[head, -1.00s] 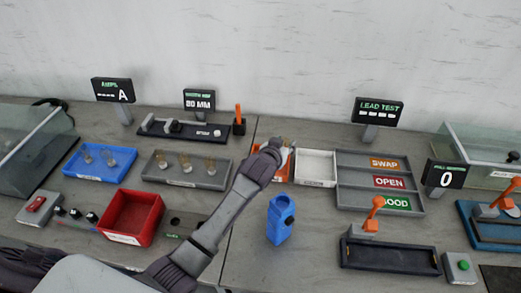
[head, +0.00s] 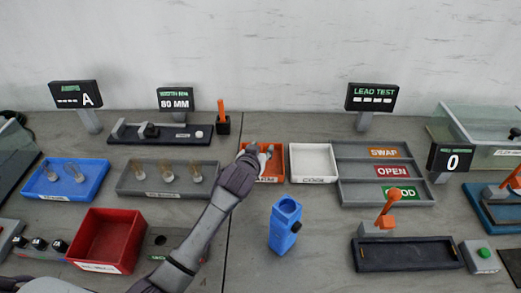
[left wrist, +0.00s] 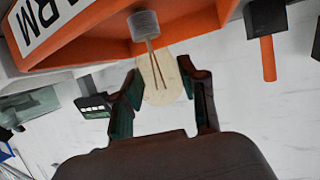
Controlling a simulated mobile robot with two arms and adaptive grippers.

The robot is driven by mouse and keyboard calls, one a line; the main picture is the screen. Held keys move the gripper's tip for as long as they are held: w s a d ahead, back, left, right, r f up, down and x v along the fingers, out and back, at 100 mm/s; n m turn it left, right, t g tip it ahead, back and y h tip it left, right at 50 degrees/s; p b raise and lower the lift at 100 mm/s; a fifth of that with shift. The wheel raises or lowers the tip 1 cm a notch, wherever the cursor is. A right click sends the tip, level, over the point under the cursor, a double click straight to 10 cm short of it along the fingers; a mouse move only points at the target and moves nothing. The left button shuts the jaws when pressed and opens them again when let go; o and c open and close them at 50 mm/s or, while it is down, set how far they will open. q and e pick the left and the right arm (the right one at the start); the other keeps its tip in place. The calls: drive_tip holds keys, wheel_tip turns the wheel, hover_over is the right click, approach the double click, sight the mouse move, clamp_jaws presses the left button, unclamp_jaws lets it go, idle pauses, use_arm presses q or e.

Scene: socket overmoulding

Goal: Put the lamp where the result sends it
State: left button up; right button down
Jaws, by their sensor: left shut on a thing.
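My left gripper (head: 254,153) is shut on a lamp at the orange tray (head: 279,165) in the head view. In the left wrist view the lamp (left wrist: 158,86) is a clear glass bulb with thin wires and a grey base, held between the fingers (left wrist: 162,75). Its base points towards the orange tray (left wrist: 190,22), whose label reads "...RM". Whether the lamp touches the tray is unclear. The white tray (head: 313,158), labelled COOL, stands beside it. The lead test display (head: 372,97) shows only dashes. My right gripper is not in view.
A grey rack (head: 345,172) has SWAP, OPEN and GOOD compartments. A blue holder (head: 285,228) stands in front of the trays. Lamps stand in a blue tray (head: 95,180) and a grey tray (head: 128,182). A red bin (head: 105,236) lies left of my arm.

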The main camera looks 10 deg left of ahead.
use_arm(q)
drive_tip(key=shift+d+f, duration=0.1)
drive_tip(key=shift+f, duration=0.05)
drive_tip(key=o, duration=1)
drive_tip(key=shift+f, duration=0.1)
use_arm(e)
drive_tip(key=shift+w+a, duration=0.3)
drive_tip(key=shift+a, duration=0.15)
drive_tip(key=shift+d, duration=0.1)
use_arm(q)
drive_tip(key=shift+r, duration=0.35)
drive_tip(key=v, duration=1.2)
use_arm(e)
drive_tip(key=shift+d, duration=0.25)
use_arm(q)
drive_tip(key=shift+f, duration=0.15)
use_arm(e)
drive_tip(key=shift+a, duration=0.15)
